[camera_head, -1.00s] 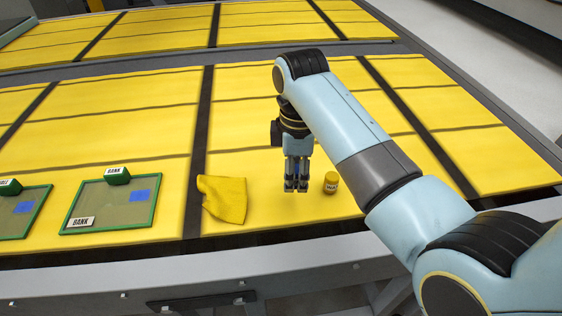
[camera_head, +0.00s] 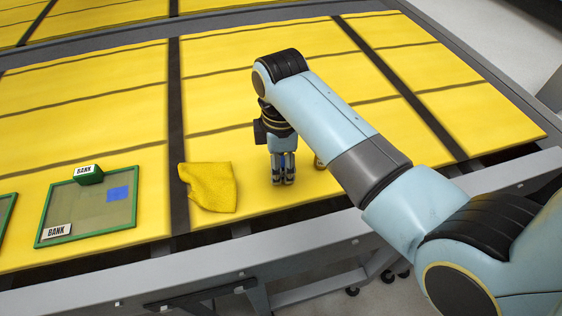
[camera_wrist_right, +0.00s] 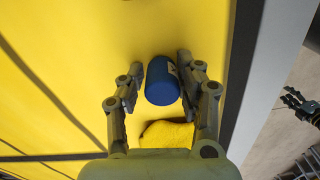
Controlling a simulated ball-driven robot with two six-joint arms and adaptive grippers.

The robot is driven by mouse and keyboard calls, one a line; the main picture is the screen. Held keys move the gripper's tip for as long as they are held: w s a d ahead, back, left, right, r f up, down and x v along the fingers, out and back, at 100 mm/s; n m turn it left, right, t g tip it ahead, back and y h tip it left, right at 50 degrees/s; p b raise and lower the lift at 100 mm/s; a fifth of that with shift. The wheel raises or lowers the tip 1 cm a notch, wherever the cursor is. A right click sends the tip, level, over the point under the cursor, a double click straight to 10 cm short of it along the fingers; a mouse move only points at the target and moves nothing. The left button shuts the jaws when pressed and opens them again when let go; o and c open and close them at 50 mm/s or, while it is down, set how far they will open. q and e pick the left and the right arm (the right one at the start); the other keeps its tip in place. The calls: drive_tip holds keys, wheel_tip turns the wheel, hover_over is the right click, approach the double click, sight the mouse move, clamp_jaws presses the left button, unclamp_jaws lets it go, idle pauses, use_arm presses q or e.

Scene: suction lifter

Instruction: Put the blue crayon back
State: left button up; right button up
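A yellow cloth (camera_head: 208,187) lies left of the right gripper. Further left is a green-rimmed tray (camera_head: 102,238) with BANK labels, a green block (camera_head: 89,175) and a blue patch. The yellow table behind is clear.

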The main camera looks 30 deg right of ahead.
drive_tip(key=shift+o, duration=1.3)
drive_tip(key=shift+w, duration=0.1)
use_arm(q)
drive_tip(key=shift+s, duration=0.5)
drive_tip(key=shift+w, duration=0.1)
use_arm(e)
drive_tip(key=shift+r, duration=0.15)
wheel_tip(320, 180, up, 11)
drive_tip(key=shift+f+b, duration=0.1)
drive_tip(key=shift+b, duration=0.45)
use_arm(q)
drive_tip(key=shift+w+f, duration=0.25)
drive_tip(key=shift+f, duration=0.3)
use_arm(e)
drive_tip(key=shift+r, duration=0.65)
use_arm(q)
drive_tip(key=shift+s+a, duration=0.1)
